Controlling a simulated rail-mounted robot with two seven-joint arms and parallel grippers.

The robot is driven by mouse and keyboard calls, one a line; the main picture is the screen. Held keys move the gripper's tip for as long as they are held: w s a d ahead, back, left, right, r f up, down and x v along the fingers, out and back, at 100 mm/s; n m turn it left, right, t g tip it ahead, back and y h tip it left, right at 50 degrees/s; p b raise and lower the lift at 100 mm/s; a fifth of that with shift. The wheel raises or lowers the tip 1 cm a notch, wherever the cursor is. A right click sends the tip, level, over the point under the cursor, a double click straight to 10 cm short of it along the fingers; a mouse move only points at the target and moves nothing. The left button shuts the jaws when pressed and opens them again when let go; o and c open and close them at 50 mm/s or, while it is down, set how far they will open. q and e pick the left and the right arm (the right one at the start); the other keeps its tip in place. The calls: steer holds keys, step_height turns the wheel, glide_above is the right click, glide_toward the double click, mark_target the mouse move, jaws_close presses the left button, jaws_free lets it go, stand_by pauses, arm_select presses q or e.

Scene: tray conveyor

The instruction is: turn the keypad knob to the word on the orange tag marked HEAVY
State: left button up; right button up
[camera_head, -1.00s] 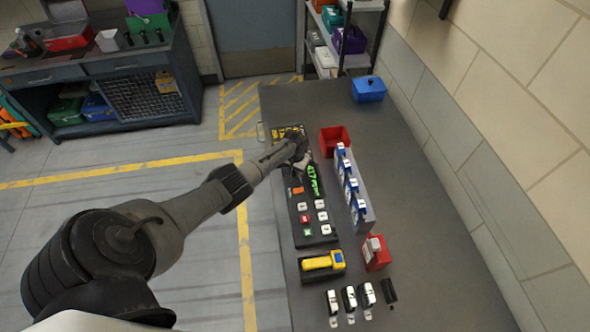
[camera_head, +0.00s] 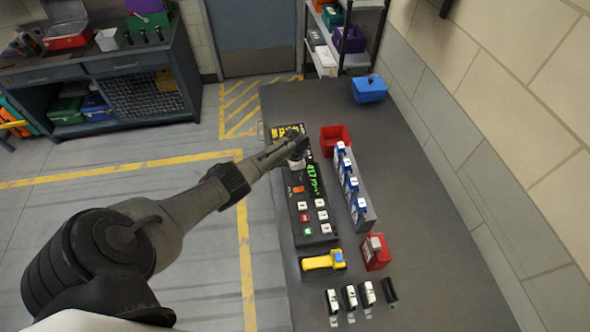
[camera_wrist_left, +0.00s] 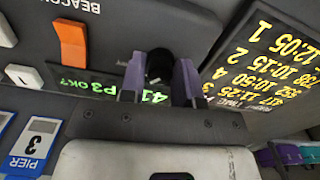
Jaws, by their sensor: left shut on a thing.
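My left gripper (camera_head: 304,146) reaches over the far end of the black keypad panel (camera_head: 309,228). In the left wrist view its two purple-grey fingers (camera_wrist_left: 160,80) are shut on a dark round knob (camera_wrist_left: 159,64), one finger on each side. The knob's pointer and any words around it are hidden or too dark to read. A green display (camera_wrist_left: 72,82) reading in part "P3 OK?" is partly covered by a finger. I cannot make out an orange tag marked HEAVY. My right gripper is not in view.
An orange switch (camera_wrist_left: 71,45) sits near the lettering "BEACO". A board with yellow times (camera_wrist_left: 265,65) stands close by. A red bin (camera_head: 335,139), a rack with blue-and-white tags (camera_head: 355,190) and a yellow handheld device (camera_head: 322,262) are on the table. The table's right side is clear.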

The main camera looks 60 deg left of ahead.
arm_select(q)
steer(key=shift+m, duration=0.6)
steer(key=o, duration=0.9)
steer(key=shift+r, duration=0.1)
steer(key=shift+r, duration=0.35)
step_height(320, 180, up, 13)
steer(key=shift+f+p, duration=0.1)
steer(key=shift+p, duration=1.15)
